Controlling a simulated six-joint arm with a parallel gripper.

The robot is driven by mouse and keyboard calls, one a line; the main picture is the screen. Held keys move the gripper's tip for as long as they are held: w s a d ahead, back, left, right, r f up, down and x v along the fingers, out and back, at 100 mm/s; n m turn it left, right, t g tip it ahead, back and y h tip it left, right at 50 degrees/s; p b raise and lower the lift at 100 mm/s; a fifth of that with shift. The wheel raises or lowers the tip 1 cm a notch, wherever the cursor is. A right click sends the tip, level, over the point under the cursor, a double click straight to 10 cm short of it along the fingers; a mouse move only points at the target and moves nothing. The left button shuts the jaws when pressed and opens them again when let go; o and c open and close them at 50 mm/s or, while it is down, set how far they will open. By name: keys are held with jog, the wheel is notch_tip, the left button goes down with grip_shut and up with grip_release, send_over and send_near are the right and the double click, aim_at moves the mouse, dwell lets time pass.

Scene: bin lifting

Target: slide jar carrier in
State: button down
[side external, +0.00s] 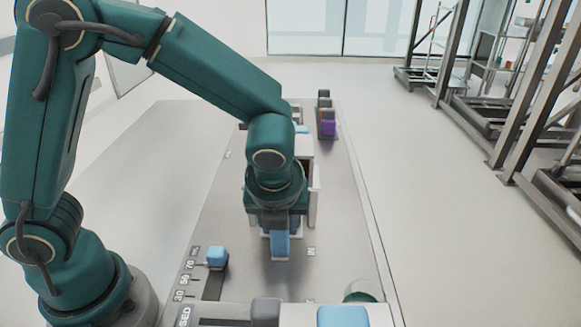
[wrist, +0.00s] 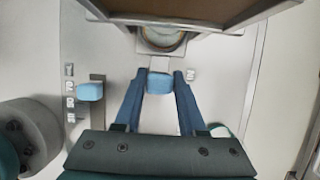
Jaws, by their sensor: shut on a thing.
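My gripper (wrist: 160,80) points down over the grey bench, and its two blue fingers close on the sides of a light blue handle block (wrist: 160,86). The block joins through a pale stem to the jar carrier (wrist: 161,62), which shows a round ring-shaped top in the wrist view. The far part of the carrier is hidden under the brown-topped housing (wrist: 190,12). In the side external view my gripper (side external: 280,250) is low in front of the white housing (side external: 313,178), and the arm hides most of the carrier.
A blue slider knob (side external: 217,256) stands by a numbered scale at the left. A row of small blocks with a purple one (side external: 328,128) stands at the back right. A panel with a grey knob (side external: 265,311) and a blue block (side external: 343,316) lies in front.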

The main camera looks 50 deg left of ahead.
jog(key=shift+w+a, duration=0.6)
jog(key=shift+c, duration=2.4)
grip_release()
jog(key=shift+v, duration=2.65)
